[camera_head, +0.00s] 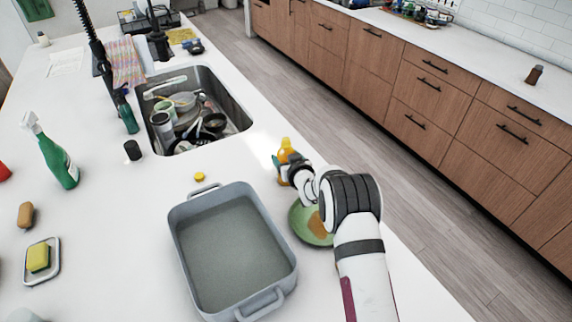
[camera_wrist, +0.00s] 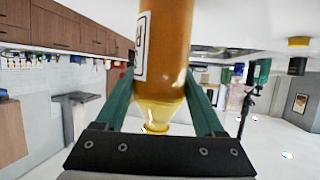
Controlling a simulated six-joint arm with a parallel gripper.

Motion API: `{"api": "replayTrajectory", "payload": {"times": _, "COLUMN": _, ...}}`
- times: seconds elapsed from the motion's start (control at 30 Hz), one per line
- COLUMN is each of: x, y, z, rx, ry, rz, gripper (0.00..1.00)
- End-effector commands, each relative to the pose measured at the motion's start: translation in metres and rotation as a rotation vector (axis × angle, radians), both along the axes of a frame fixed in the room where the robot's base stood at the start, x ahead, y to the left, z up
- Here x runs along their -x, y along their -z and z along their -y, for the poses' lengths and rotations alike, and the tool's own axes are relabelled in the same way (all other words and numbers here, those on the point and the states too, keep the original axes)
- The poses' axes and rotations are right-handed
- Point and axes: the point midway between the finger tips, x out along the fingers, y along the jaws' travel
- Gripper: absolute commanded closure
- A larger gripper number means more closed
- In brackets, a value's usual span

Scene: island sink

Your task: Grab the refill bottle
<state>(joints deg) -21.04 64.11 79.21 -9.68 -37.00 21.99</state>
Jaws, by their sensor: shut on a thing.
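The refill bottle (camera_head: 286,149) is orange-yellow and stands roughly upright at the right side of the white counter, beyond the green plate. In the wrist view, which looks upside down, its amber body (camera_wrist: 172,45) with a white label and a yellow neck fills the middle. My gripper (camera_head: 283,163) is shut around the bottle. In the wrist view the two green fingers of my gripper (camera_wrist: 165,92) press on either side of it. The bottle's base is partly hidden, and I cannot tell whether it touches the counter.
A grey baking dish (camera_head: 178,225) sits left of my arm. A green plate (camera_head: 301,222) with something brown on it lies partly under my arm. A sink (camera_head: 243,112) full of dishes is behind. A small yellow cap (camera_head: 200,176) lies near the dish. The counter edge is close on the right.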

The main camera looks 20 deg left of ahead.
Motion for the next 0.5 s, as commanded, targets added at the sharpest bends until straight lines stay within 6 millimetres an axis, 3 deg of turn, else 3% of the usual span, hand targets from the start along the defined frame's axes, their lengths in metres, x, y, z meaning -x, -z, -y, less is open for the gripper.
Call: {"api": "replayTrajectory", "payload": {"times": 0.5, "x": -0.0003, "y": -0.0085, "z": -0.0002, "rx": 0.0, "ry": 0.0, "rz": 0.002, "gripper": 0.95}}
